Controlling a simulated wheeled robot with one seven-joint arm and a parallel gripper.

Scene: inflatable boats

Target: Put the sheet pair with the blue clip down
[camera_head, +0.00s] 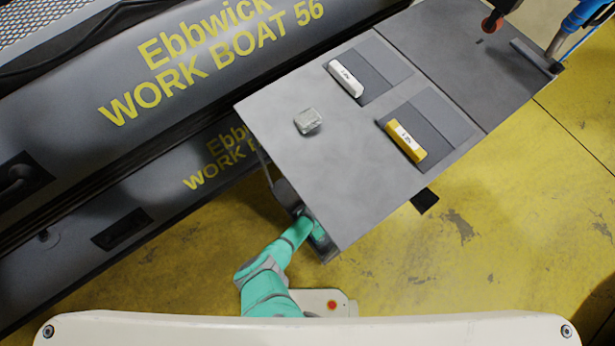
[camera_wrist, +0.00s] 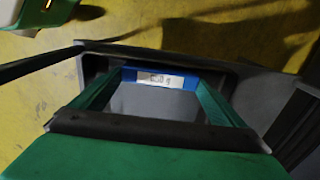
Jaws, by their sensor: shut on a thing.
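In the wrist view, the blue clip (camera_wrist: 180,83) with a white label sits between the fingertips of my gripper (camera_wrist: 160,78). The gripper is shut on it. A grey sheet surface (camera_wrist: 150,104) shows between the green fingers; how the pair lies is mostly hidden. A dark frame or tray rim surrounds the fingertips, and I cannot tell whether the sheets touch what is below. In the head view, my teal arm reaches to the near left end of the grey table, below its top; the gripper and blue clip are hidden there.
On the table top (camera_head: 290,160) lie one sheet pair with a white clip (camera_head: 346,79) and another with a yellow clip (camera_head: 405,142). A small grey block (camera_head: 308,121) stands near the left edge. The near part of the top is clear. Grey inflatable boats (camera_head: 150,80) lie close at left.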

